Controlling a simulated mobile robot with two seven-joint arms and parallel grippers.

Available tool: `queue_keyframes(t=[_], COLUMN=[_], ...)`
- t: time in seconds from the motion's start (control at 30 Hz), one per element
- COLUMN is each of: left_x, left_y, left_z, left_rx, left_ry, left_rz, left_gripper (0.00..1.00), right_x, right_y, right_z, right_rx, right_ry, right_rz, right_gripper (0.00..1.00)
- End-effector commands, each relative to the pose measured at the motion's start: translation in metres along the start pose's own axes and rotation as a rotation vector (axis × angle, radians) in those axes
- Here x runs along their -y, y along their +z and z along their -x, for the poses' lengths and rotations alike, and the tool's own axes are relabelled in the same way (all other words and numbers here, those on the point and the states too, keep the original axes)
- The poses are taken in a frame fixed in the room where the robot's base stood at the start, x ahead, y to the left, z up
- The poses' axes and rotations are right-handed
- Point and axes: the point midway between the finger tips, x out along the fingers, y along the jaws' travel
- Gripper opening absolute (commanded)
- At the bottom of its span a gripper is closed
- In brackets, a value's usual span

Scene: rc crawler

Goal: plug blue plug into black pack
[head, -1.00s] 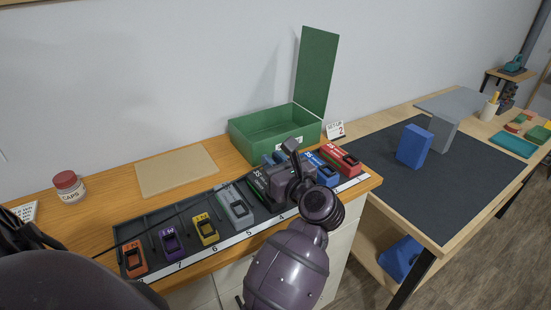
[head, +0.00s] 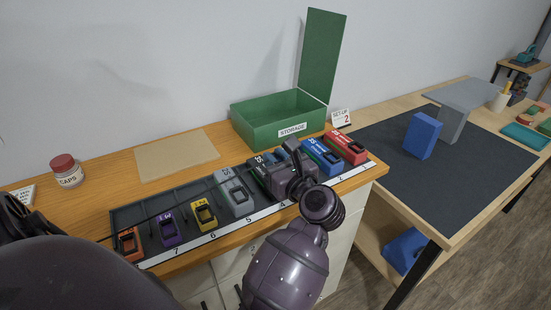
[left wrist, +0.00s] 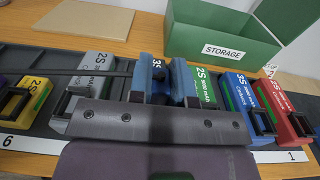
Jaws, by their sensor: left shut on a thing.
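My left gripper (head: 277,178) is low over the middle of the battery row, shut on the blue plug. The left wrist view shows its two fingers (left wrist: 161,75) with the blue plug (left wrist: 158,88) between them; a thin black cable runs off to the left. The black pack (head: 257,170), with white lettering, stands right of the grey pack (head: 236,192) and is largely covered by my gripper. The plug's tip and the pack's socket are hidden, so I cannot tell whether they touch. My right gripper is not in view.
Orange (head: 128,244), purple (head: 168,230) and yellow (head: 204,215) packs stand to the left, blue (head: 322,157) and red (head: 346,148) ones to the right. An open green storage box (head: 280,125) stands behind. A tan mat (head: 176,155) lies at the back left.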

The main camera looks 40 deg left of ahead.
Motion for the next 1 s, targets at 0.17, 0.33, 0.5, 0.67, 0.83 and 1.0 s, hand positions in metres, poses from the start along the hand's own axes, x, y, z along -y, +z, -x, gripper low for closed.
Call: queue_keyframes(t=[0.17, 0.33, 0.5, 0.67, 0.83, 1.0], left_x=[0.0, 0.0, 0.0, 0.001, 0.002, 0.003], left_y=[-0.001, 0.0, 0.0, 0.0, 0.0, 0.002], left_z=[0.0, 0.0, 0.001, 0.001, 0.002, 0.002], left_rx=[-0.002, -0.001, -0.002, -0.002, -0.004, -0.003], left_ry=[0.0, 0.0, 0.0, -0.001, -0.001, -0.003], left_rz=[0.0, 0.0, 0.001, 0.001, 0.003, 0.006], left_gripper=[0.0, 0.0, 0.0, 0.0, 0.0, 0.0], right_x=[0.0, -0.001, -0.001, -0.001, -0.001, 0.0], right_y=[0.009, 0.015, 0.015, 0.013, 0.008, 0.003], right_z=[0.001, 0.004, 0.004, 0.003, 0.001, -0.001], right_rx=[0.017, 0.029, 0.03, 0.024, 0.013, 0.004], right_ry=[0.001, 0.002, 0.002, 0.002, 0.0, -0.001], right_rz=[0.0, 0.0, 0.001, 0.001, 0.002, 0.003], right_gripper=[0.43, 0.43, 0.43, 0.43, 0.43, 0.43])
